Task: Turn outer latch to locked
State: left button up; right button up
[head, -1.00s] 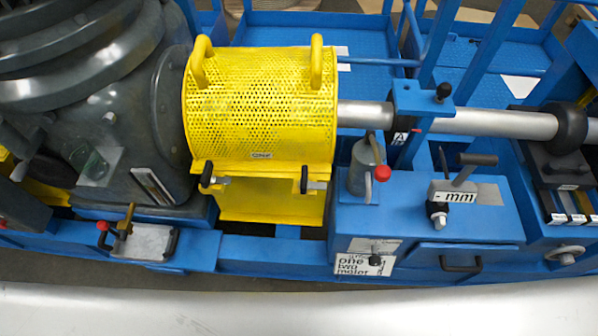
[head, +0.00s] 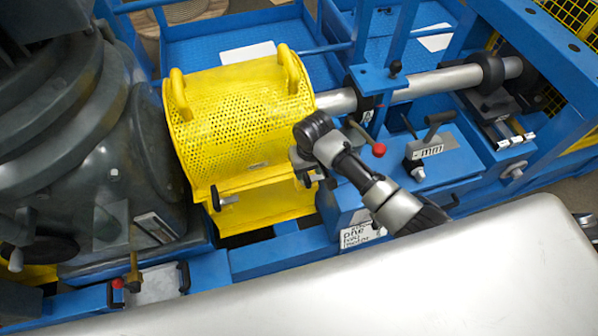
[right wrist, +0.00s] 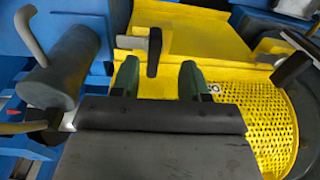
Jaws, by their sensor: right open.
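The yellow perforated guard (head: 240,115) has two latches with dark handles on its front lower edge. The left latch (head: 216,198) is clear of my arm. My right gripper (head: 302,163) is at the right latch (head: 307,181) and partly hides it. In the right wrist view, my right gripper (right wrist: 157,78) is open and empty, its two greenish fingers apart. The near latch's black handle (right wrist: 154,52) shows beyond and between the fingertips, with no visible grip on it. The other latch (right wrist: 292,68) shows at the right edge. My left gripper is out of view.
A shaft (head: 430,82) runs right from the guard. A pale surface (head: 400,290) fills the front.

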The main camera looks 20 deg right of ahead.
aim_at(305, 176)
jog(key=w+r, duration=0.2)
jog(key=r, duration=0.1)
jog(key=shift+w+d+r, duration=0.3)
jog(key=shift+w, duration=0.1)
jog(key=shift+a, duration=0.15)
jog(key=shift+a+f, duration=0.1)
jog(key=shift+f, duration=0.2)
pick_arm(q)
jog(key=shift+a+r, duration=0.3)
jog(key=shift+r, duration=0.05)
pick_arm(e)
notch_tip(305, 176, down, 10)
jog(key=shift+r, duration=0.1)
jog(key=shift+c, duration=0.3)
grip_shut()
